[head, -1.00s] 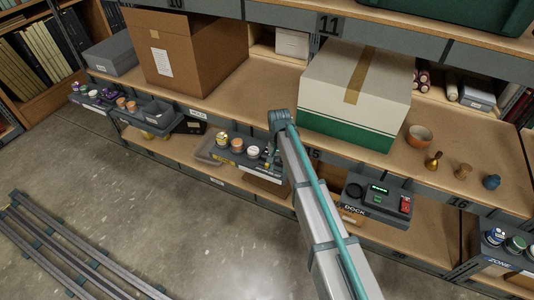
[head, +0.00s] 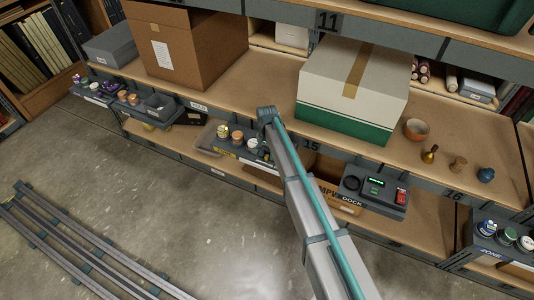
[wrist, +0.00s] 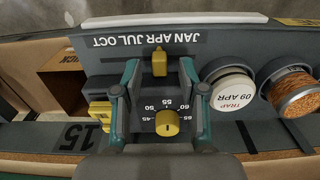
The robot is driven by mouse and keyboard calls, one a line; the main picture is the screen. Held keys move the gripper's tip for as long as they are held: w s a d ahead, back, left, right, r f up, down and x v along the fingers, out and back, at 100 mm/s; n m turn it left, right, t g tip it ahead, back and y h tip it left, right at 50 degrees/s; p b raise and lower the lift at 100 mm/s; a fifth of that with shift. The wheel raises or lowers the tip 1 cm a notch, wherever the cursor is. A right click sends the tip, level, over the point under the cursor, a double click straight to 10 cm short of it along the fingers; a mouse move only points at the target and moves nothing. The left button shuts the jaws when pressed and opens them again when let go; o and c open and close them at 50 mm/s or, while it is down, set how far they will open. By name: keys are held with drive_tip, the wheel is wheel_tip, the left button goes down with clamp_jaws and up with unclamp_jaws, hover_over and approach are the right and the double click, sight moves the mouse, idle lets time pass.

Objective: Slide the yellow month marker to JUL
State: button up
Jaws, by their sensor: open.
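The yellow month marker (wrist: 159,63) stands on a dark grey panel (wrist: 110,65) in the wrist view. The marker appears in line with APR, though the small print leaves some doubt. My gripper (wrist: 158,76) is open over the panel. Its two teal fingers are on either side of the marker, with a gap on each side.
A yellow dial knob (wrist: 167,123) with numbers sits between my fingers, nearer the wrist. A yellow part (wrist: 100,113) is beside the left finger. A white-lidded jar (wrist: 232,88) stands close to the right finger. A DOCK unit (head: 375,190) is right of my arm.

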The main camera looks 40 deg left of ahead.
drive_tip(key=shift+f, duration=0.5)
clamp_jaws()
